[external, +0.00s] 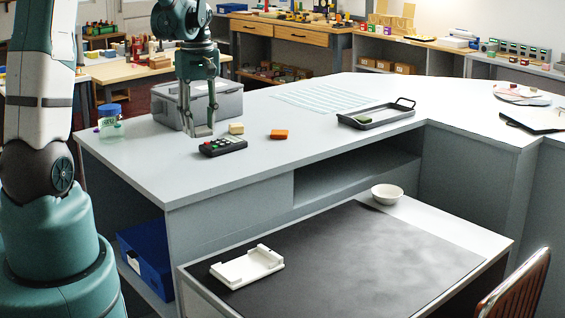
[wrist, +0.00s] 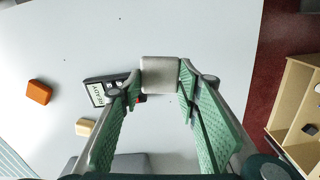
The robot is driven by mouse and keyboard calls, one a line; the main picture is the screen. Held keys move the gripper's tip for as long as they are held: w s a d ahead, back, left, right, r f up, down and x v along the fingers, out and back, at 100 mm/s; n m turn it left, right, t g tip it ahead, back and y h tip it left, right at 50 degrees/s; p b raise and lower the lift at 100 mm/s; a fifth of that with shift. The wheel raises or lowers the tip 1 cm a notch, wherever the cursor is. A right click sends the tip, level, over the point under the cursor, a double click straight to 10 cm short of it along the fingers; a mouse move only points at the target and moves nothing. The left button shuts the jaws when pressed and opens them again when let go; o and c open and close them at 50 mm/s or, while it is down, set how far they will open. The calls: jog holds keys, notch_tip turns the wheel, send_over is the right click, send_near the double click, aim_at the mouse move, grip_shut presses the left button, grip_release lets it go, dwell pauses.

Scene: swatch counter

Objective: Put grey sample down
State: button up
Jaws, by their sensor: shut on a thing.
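My gripper (wrist: 158,88) is shut on the grey sample (wrist: 160,75), a light grey block with rounded corners, held between the green finger pads in the wrist view. In the external view my gripper (external: 202,130) points down over the left part of the grey counter, just behind and left of a black handheld device (external: 223,146). The sample is hard to make out between the fingertips there. I cannot tell whether its underside touches the counter. In the wrist view the device (wrist: 100,90), with a lit screen, lies left of the sample and is partly hidden by a finger.
A cream block (external: 236,128) and an orange block (external: 279,134) lie right of my gripper. A grey bin (external: 228,104) stands behind it, and a blue-lidded jar (external: 109,122) stands left. A dark handled tray (external: 376,124) is farther right. The counter between the orange block and tray is clear.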

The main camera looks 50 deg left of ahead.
jog(key=w+d+f+m+b, duration=0.1)
jog(key=w+d, duration=0.3)
jog(key=w+d+f+m, duration=0.1)
jog(key=w+d+m, duration=0.1)
jog(key=w+d, duration=0.2)
jog(key=w+d+f+m+b, duration=0.1)
jog(key=w+d+f, duration=0.1)
jog(key=w+d, duration=0.1)
jog(key=shift+w+d+m+b, duration=0.3)
jog(key=shift+w+d+b, duration=0.05)
jog(key=shift+w+d, duration=0.1)
jog(key=w+d+f+m+b, duration=0.35)
jog(key=w+d, duration=0.45)
jog(key=d, duration=0.5)
jog(key=m+b, duration=0.3)
jog(key=m, duration=0.5)
send_over(414, 264)
notch_tip(414, 264, down, 8)
jog(key=shift+f+b, duration=0.6)
jog(key=shift+f, duration=2.45)
jog(key=shift+f, duration=0.1)
jog(key=shift+f, duration=1.8)
